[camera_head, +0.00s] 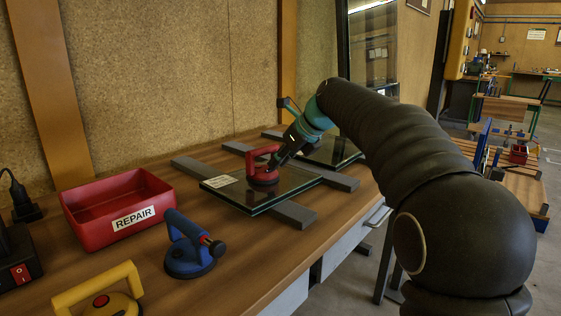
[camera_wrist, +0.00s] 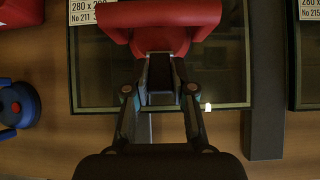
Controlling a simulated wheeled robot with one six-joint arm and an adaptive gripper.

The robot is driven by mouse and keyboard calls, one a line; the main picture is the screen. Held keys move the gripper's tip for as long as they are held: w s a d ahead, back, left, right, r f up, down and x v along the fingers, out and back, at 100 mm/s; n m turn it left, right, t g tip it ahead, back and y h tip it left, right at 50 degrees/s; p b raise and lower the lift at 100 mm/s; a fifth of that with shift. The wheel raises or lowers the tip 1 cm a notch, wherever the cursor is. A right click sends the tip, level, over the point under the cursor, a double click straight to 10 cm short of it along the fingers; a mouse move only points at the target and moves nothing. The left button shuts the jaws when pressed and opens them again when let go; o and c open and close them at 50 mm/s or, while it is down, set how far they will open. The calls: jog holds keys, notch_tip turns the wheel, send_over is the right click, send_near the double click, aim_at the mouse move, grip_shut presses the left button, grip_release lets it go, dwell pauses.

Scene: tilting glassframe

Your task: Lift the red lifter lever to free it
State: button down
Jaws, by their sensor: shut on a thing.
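The red lifter (camera_head: 263,167) stands on a glass pane (camera_head: 238,190) that rests on grey bars on the bench. Its red handle also shows at the top of the wrist view (camera_wrist: 165,16). My gripper (camera_head: 283,157) reaches down to it from the right and is shut on a red part of the lifter. In the wrist view my gripper (camera_wrist: 160,72) has its fingertips close together at the red part below the handle. The lever itself is hard to tell from the rest of the lifter, as the fingers hide part of it.
A red REPAIR box (camera_head: 117,207), a blue lifter (camera_head: 190,246) and a yellow lifter (camera_head: 101,293) stand to the left on the bench. A second glass pane (camera_head: 334,151) lies behind my gripper. Grey bars (camera_head: 294,213) stick out from under the panes.

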jog(key=c, duration=1)
grip_release()
jog(key=shift+o, duration=0.2)
jog(key=v, duration=1.2)
